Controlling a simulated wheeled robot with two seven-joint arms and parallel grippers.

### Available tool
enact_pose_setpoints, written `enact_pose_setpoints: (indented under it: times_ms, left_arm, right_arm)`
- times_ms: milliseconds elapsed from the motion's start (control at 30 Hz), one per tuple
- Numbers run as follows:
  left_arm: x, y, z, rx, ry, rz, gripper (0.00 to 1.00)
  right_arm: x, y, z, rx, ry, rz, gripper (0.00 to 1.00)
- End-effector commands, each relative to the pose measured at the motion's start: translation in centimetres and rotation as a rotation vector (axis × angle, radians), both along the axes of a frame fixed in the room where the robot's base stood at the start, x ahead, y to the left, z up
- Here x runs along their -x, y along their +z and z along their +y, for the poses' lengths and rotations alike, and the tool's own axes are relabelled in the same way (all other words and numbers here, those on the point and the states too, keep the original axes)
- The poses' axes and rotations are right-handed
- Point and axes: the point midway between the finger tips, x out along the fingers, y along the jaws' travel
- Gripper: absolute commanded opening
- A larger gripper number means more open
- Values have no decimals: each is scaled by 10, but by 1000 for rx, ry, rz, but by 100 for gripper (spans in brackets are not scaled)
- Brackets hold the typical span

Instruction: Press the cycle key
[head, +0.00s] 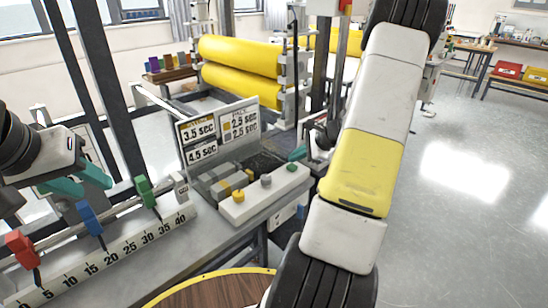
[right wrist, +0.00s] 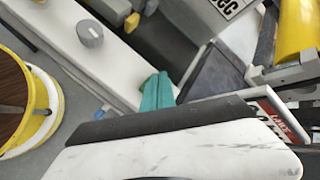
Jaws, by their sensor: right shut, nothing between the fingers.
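No readable label shows which one is the cycle key. My right gripper (head: 297,153) is close to the box's right end, its teal fingers shut and empty. In the right wrist view the shut fingers (right wrist: 157,92) are over the box's end, apart from the grey knob (right wrist: 89,33); contact cannot be told. My left gripper (head: 82,180) is at the far left, above the ruler; its opening is unclear.
A sign panel with times (head: 220,130) stands behind the box. A numbered ruler (head: 115,257) with red, blue and green sliders lies at left. Yellow rollers (head: 240,65) are behind. A round wooden top with yellow rim (head: 215,290) is in front. Open floor lies at right.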

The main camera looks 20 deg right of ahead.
Motion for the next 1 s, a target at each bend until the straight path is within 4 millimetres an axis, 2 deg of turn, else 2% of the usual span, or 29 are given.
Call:
enact_pose_setpoints:
  times_ms: [567,1000]
  left_arm:
    - [0,0,0,0,0,0,36]
    - [0,0,0,0,0,0,36]
  right_arm:
    - [0,0,0,0,0,0,0]
    - [0,-8,0,0,0,0,0]
